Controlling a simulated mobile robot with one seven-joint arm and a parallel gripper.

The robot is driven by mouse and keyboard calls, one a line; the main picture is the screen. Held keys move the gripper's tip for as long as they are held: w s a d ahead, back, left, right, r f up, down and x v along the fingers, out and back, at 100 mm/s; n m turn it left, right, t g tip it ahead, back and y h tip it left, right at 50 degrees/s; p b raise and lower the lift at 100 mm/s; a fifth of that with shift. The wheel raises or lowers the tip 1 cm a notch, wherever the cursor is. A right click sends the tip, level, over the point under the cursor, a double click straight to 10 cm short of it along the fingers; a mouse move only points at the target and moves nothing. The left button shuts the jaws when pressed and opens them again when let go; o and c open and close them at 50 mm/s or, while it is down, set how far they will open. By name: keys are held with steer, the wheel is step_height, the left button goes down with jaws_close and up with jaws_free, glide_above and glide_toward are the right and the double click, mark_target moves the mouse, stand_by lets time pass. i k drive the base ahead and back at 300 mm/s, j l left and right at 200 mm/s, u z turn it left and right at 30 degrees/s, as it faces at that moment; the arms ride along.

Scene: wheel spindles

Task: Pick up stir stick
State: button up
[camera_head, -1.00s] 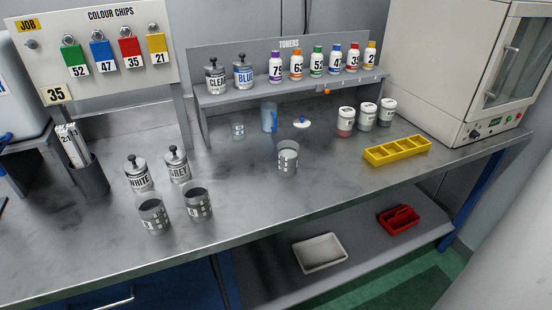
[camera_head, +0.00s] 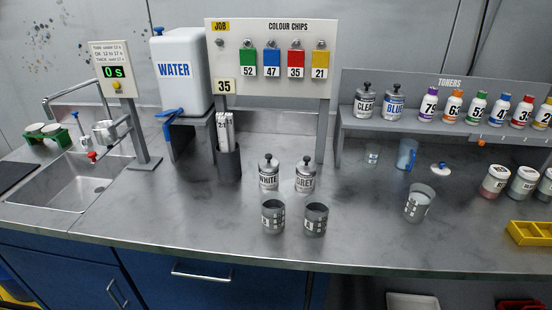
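Several white flat sticks with printed dark marks (camera_head: 226,130) stand upright in a dark grey holder (camera_head: 229,165). They look like the stir sticks. The holder stands on the steel bench, below the left side of the colour chip board. The lower ends of the sticks are hidden inside the holder. My gripper is not in view.
WHITE (camera_head: 268,174) and GREY (camera_head: 305,176) tins stand right of the holder, with two dark cups (camera_head: 273,216) in front. A water tank (camera_head: 182,72) on a stand is behind left. The bench (camera_head: 170,225) is clear in front of the holder.

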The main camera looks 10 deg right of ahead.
mark_target(222, 121)
steer(key=i+j+z, duration=0.2)
steer(key=j, duration=0.45)
steer(key=j+z, duration=0.25)
steer(key=j, duration=0.45)
steer(key=i, duration=0.9)
